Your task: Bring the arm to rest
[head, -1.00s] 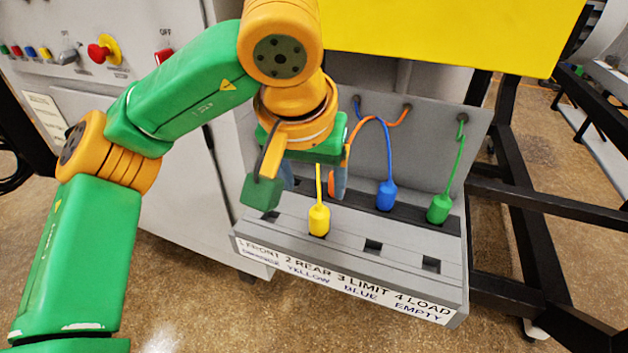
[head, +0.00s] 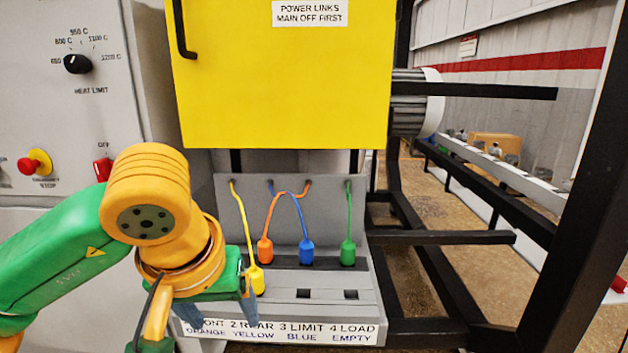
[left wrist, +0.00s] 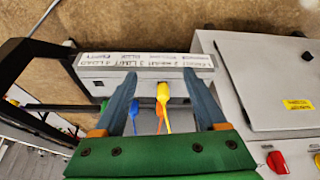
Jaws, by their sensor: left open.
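My left gripper (head: 224,318) is open and empty, in front of the left end of the socket box (head: 325,312). Its two blue-grey fingers (left wrist: 160,78) also show spread apart in the left wrist view. The yellow plug (head: 256,281) stands in the front row, just right of and behind the gripper; it also shows between the fingers in the left wrist view (left wrist: 163,92). The orange plug (head: 265,251), blue plug (head: 307,252) and green plug (head: 348,254) stand in the dark back row. My gripper hides the front-left socket. My right gripper is out of view.
Two empty sockets (head: 303,293) show at the front right. A yellow panel (head: 290,85) hangs above. The grey control cabinet (head: 70,125) with red controls stands at left. Black frame bars (head: 440,238) stand at right.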

